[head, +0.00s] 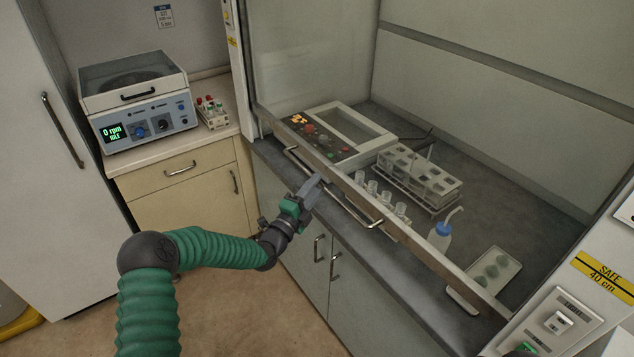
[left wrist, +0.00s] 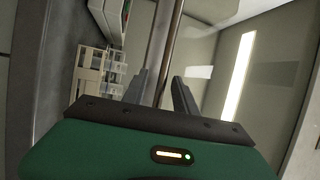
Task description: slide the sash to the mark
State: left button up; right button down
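The sash is a clear pane with a metal bottom rail (head: 410,240) that runs slantwise across the hood's front opening. A long bar handle (head: 352,209) is fixed along it. A yellow and black "SAFE 40 cm" mark (head: 603,272) is on the hood's right post, to the right of the rail's right end. My left gripper (head: 313,186) is at the handle's left-middle part. In the left wrist view its two fingers (left wrist: 161,90) are apart, with the handle rod (left wrist: 170,55) running between them; contact cannot be told. My right gripper is not in view.
Inside the hood are a control-panel device (head: 350,125), a tube rack (head: 420,175), several small vials (head: 385,198), a wash bottle (head: 440,236) and a white tray (head: 490,272). A centrifuge (head: 135,95) stands on the left counter. Open floor lies before the cabinets.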

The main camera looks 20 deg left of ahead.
pick_arm(q)
jog(key=shift+w+d+r, duration=0.2)
jog(key=shift+w+d, duration=0.1)
jog(key=shift+d, duration=0.25)
jog(key=shift+w+d+r, duration=0.15)
jog(key=shift+w+d, duration=0.15)
jog(key=shift+d, duration=0.2)
jog(key=shift+a+f, duration=0.1)
jog(key=shift+a, duration=0.45)
grip_shut()
jog(key=shift+d, duration=0.1)
jog(key=shift+d, duration=0.1)
